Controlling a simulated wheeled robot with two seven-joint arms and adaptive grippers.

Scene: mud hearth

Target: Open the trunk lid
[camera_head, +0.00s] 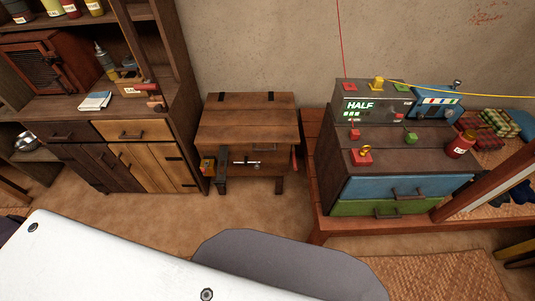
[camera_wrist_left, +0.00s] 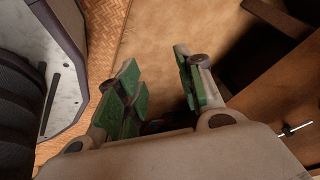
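The wooden trunk (camera_head: 250,125) stands on short legs against the wall in the middle of the head view. Its plank lid (camera_head: 248,113) lies flat and closed, with two dark hinge straps at the back edge. A silver bar-like fitting (camera_head: 247,162) sits on its front. In the left wrist view, a brown wooden surface with a similar silver bar (camera_wrist_left: 294,130) is at the right; it appears to be the trunk's front. My left gripper (camera_wrist_left: 157,62) is open and empty, its green-padded fingers apart over the floor. My right gripper is in neither view.
A cabinet (camera_head: 130,150) with shelves stands left of the trunk. Floor before the trunk is clear.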

